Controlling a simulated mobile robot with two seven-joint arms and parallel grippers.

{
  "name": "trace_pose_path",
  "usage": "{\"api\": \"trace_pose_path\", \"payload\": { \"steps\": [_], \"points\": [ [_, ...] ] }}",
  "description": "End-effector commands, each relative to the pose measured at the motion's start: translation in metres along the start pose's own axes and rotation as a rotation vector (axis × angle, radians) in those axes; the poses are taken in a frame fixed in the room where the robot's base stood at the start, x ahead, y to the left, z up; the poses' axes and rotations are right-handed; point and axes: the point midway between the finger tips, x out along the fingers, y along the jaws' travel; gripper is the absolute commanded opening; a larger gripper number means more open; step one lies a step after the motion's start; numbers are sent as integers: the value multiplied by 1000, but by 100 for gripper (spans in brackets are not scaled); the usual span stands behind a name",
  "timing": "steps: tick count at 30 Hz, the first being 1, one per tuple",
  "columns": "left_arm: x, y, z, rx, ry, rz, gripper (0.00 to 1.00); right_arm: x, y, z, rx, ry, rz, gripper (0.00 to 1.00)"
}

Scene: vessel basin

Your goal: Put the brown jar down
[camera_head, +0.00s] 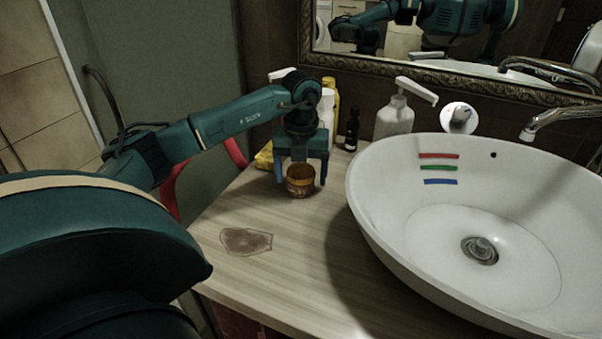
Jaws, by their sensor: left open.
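The brown jar (300,181) stands upright on the wooden counter (290,255), left of the white basin. My left gripper (301,178) points down over the jar from behind. Its fingers are open, one on each side of the jar. Whether either finger touches the jar is hard to tell. My right gripper is not in view.
The large white basin (405,250) fills the right side, with colored strips inside. Behind the jar stand a dark bottle (352,130), a white pump bottle (394,118) and a yellow bottle (329,98).

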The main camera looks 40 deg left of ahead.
Motion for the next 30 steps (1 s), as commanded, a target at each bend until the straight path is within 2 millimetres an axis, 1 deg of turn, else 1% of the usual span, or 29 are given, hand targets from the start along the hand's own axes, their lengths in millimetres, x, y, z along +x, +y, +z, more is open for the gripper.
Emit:
{"api": "trace_pose_path", "payload": {
  "steps": [5, 9, 12, 16, 18, 21, 30],
  "points": [
    [-32, -1, 1, 0, -7, -4, 77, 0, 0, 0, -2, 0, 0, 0],
    [-64, -1, 1, 0, -6, -5, 77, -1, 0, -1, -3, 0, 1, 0],
    [-84, -1, 1, 1, -5, -4, 77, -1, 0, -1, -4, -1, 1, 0],
    [-105, -1, 1, 0, -3, -3, 77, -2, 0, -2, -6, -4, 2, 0],
    [-112, 0, 1, 0, -2, -2, 77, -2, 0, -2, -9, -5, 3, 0],
    [-117, 0, 0, 0, -2, -1, 77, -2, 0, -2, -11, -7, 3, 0],
    [-118, 0, 0, 0, -1, -1, 77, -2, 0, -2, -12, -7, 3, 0]
  ]
}}
